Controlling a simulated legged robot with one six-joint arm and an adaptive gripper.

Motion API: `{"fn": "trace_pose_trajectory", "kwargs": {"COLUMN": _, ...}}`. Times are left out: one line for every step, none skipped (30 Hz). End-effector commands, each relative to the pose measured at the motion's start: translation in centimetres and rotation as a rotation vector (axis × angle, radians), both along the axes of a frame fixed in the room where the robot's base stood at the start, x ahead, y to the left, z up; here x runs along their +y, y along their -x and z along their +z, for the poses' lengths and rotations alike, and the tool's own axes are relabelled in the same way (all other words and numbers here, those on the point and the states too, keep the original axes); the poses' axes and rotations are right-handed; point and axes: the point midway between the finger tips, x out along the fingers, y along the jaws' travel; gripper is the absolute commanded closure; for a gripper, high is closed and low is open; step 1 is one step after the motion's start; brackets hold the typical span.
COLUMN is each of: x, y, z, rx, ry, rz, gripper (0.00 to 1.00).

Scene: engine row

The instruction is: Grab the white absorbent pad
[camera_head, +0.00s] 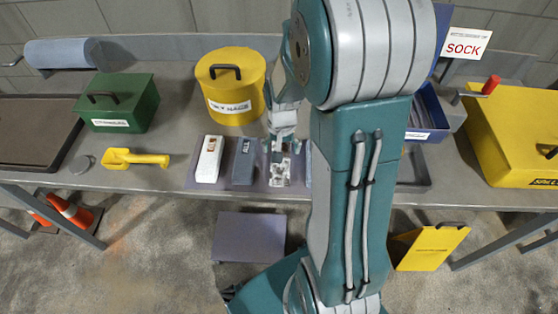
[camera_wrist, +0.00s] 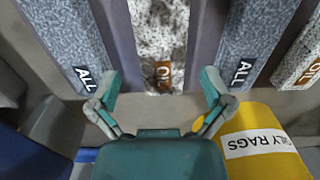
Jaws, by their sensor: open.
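Two white speckled absorbent pads with brown OIL labels lie on the bench. One white pad (camera_head: 209,160) is at the left of the row. The other (camera_wrist: 160,30) lies in the middle of the wrist view, between two grey pads (camera_wrist: 68,35) (camera_wrist: 250,35) labelled ALL; in the head view it shows under my gripper (camera_head: 281,146). In the wrist view my gripper (camera_wrist: 160,88) is open, one finger on each side of the middle white pad's label end. Nothing is held. Whether the fingers touch the pad cannot be told. My arm hides the row's right part.
A yellow rag can (camera_head: 230,85) stands close behind the row, its OILY RAGS label showing in the wrist view. A green box (camera_head: 120,102) and a yellow scoop (camera_head: 135,159) are left. A blue bin (camera_head: 428,115) and a yellow box (camera_head: 515,140) are right.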

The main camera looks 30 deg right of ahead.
Motion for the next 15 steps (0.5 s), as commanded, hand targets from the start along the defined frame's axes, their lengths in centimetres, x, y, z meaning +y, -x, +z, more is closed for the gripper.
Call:
{"fn": "trace_pose_trajectory", "kwargs": {"x": 0.1, "y": 0.0, "z": -0.5, "rx": 0.002, "ry": 0.0, "rz": 0.001, "gripper": 0.0}}
{"fn": "trace_pose_trajectory", "kwargs": {"x": 0.1, "y": 0.0, "z": -0.9, "rx": 0.002, "ry": 0.0, "rz": 0.001, "gripper": 0.0}}
{"fn": "trace_pose_trajectory", "kwargs": {"x": 0.1, "y": -0.1, "z": -1.6, "rx": 0.004, "ry": -0.001, "rz": 0.001, "gripper": 0.0}}
{"fn": "trace_pose_trajectory", "kwargs": {"x": 0.1, "y": -0.1, "z": -2.1, "rx": 0.004, "ry": -0.001, "rz": 0.001, "gripper": 0.0}}
{"fn": "trace_pose_trajectory", "kwargs": {"x": 0.1, "y": -0.2, "z": -2.5, "rx": 0.005, "ry": 0.0, "rz": 0.001, "gripper": 0.0}}
{"fn": "trace_pose_trajectory", "kwargs": {"x": 0.1, "y": -0.2, "z": -3.2, "rx": 0.004, "ry": 0.001, "rz": 0.001, "gripper": 0.0}}
{"fn": "trace_pose_trajectory", "kwargs": {"x": 0.1, "y": -0.2, "z": -3.6, "rx": 0.005, "ry": 0.0, "rz": 0.001, "gripper": 0.0}}
{"fn": "trace_pose_trajectory", "kwargs": {"x": 0.1, "y": -0.2, "z": -4.0, "rx": 0.004, "ry": 0.0, "rz": 0.001, "gripper": 0.0}}
{"fn": "trace_pose_trajectory", "kwargs": {"x": 0.1, "y": -0.3, "z": -4.4, "rx": 0.003, "ry": 0.001, "rz": 0.001, "gripper": 0.0}}
{"fn": "trace_pose_trajectory", "kwargs": {"x": 0.1, "y": -0.3, "z": -4.6, "rx": 0.002, "ry": 0.0, "rz": 0.001, "gripper": 0.0}}
{"fn": "trace_pose_trajectory", "kwargs": {"x": 0.1, "y": -0.3, "z": -4.8, "rx": 0.001, "ry": 0.0, "rz": 0.001, "gripper": 0.0}}
{"fn": "trace_pose_trajectory", "kwargs": {"x": 0.1, "y": -0.3, "z": -5.0, "rx": 0.001, "ry": 0.001, "rz": 0.001, "gripper": 0.0}}
{"fn": "trace_pose_trajectory", "kwargs": {"x": 0.1, "y": -0.3, "z": -5.0, "rx": -0.001, "ry": 0.001, "rz": 0.001, "gripper": 0.0}}
{"fn": "trace_pose_trajectory", "kwargs": {"x": 0.0, "y": -0.3, "z": -5.1, "rx": -0.001, "ry": 0.001, "rz": 0.001, "gripper": 0.0}}
{"fn": "trace_pose_trajectory", "kwargs": {"x": 0.0, "y": -0.3, "z": -5.0, "rx": -0.001, "ry": 0.001, "rz": 0.001, "gripper": 0.0}}
